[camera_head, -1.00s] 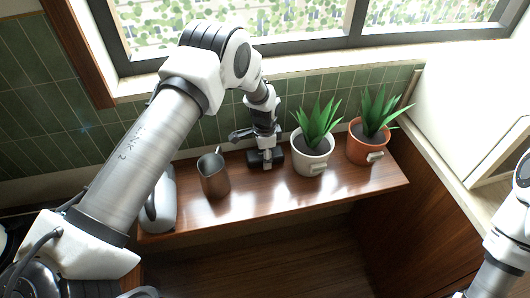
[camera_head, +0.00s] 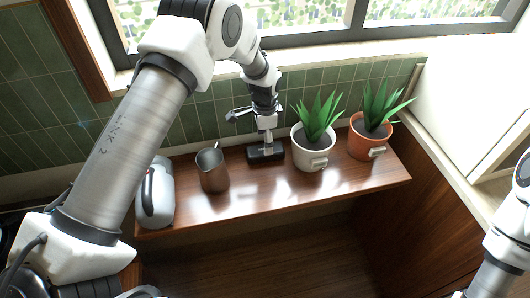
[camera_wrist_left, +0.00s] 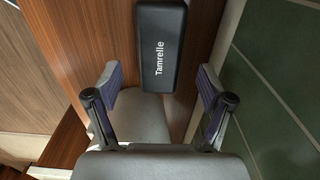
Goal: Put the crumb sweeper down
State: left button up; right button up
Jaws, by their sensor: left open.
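The crumb sweeper (camera_head: 265,153) is a black block that rests on the wooden shelf, between the metal jug and the white plant pot. In the left wrist view the sweeper (camera_wrist_left: 161,45) shows its dark face with the word "Tamrelle". My left gripper (camera_head: 267,133) is over the sweeper, pointing down. In the left wrist view its two fingers (camera_wrist_left: 160,88) are spread apart. A grey rounded shape shows between them; I cannot tell whether it is part of the sweeper. My right gripper is out of the picture; only part of that arm shows at the right edge.
A metal jug (camera_head: 212,170) and a grey kettle-like vessel (camera_head: 156,195) stand left of the sweeper. Potted plants in a white pot (camera_head: 312,152) and a terracotta pot (camera_head: 369,140) stand right. The shelf (camera_head: 270,198) is bare along its front. Green tiles are close behind.

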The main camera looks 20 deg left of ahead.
pick_arm(q)
notch_tip(320, 180, up, 6)
jog(key=shift+f+b, duration=0.2)
jog(key=shift+b, duration=0.45)
jog(key=shift+r, duration=0.45)
